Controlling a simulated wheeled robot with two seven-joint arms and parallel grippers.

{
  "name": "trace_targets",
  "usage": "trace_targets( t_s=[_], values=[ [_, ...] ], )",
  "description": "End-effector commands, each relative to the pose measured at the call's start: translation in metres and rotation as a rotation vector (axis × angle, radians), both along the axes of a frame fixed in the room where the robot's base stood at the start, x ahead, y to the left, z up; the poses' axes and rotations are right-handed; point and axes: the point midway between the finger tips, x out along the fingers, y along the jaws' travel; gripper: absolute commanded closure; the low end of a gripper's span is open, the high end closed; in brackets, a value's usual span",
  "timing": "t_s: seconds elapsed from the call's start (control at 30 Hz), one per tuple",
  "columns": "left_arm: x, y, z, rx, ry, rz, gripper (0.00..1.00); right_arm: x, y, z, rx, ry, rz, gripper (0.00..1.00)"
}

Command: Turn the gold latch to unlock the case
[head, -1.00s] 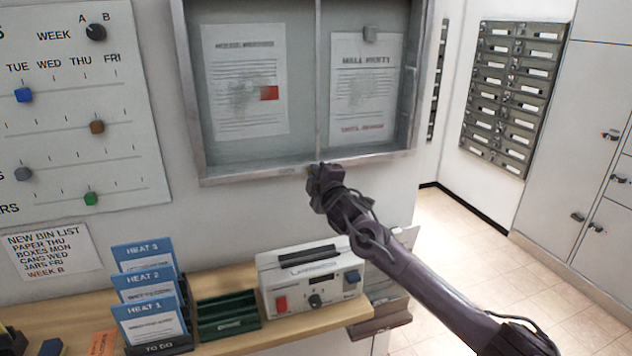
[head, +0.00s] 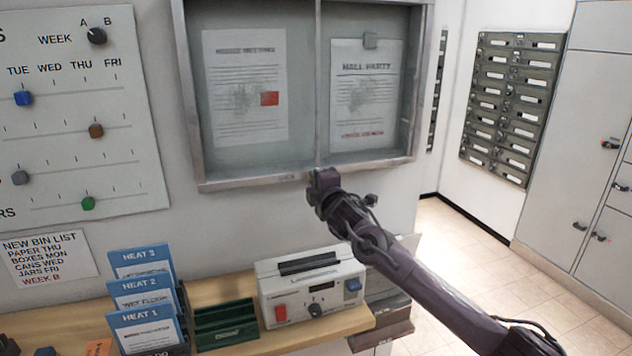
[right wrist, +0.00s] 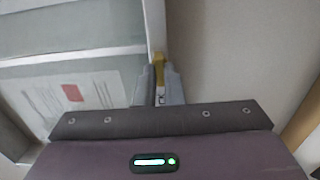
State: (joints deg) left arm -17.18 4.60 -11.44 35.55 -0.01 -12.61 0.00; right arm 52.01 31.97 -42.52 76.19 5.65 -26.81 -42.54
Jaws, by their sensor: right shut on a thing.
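The wall case (head: 192,100) is a grey-framed glass notice case with papers inside, and its front looks closed. In the right wrist view the gold latch (right wrist: 159,62) shows as a small gold piece at the case's frame, between my fingertips. My right gripper (right wrist: 158,84) is shut on the latch. In the head view my right gripper (head: 320,181) is at the middle of the case's bottom edge, and it hides the latch there. My left gripper is not in view.
Below the case a wooden shelf (head: 215,290) holds a white laminator (head: 312,287), a green tray (head: 226,325) and blue HEAT folders (head: 145,300). A slider board (head: 80,110) hangs to the left. Open floor (head: 470,270) and grey mailboxes (head: 512,105) lie to the right.

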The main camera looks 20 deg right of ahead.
Motion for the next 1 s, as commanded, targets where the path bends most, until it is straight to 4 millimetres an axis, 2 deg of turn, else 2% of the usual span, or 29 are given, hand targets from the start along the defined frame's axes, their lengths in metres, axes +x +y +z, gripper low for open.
trace_targets(
  t_s=[0.03,0.07,0.2,0.57,0.67,1.0],
  values=[
    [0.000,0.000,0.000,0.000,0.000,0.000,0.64,0.000,0.001,-0.003,-0.004,0.006,0.003,1.00],
    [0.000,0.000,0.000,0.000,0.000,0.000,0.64,0.000,0.001,-0.003,-0.004,0.006,0.003,0.88],
    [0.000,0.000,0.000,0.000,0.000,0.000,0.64,0.000,0.001,-0.003,-0.003,0.004,0.002,0.70],
    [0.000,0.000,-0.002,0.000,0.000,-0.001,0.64,-0.004,0.000,-0.002,-0.001,0.002,0.001,0.70],
    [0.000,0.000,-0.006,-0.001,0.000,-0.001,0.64,-0.012,0.000,-0.003,-0.001,0.001,0.002,0.70],
    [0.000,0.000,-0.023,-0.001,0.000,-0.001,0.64,-0.061,-0.002,-0.004,-0.002,0.002,0.001,0.70]
  ],
)
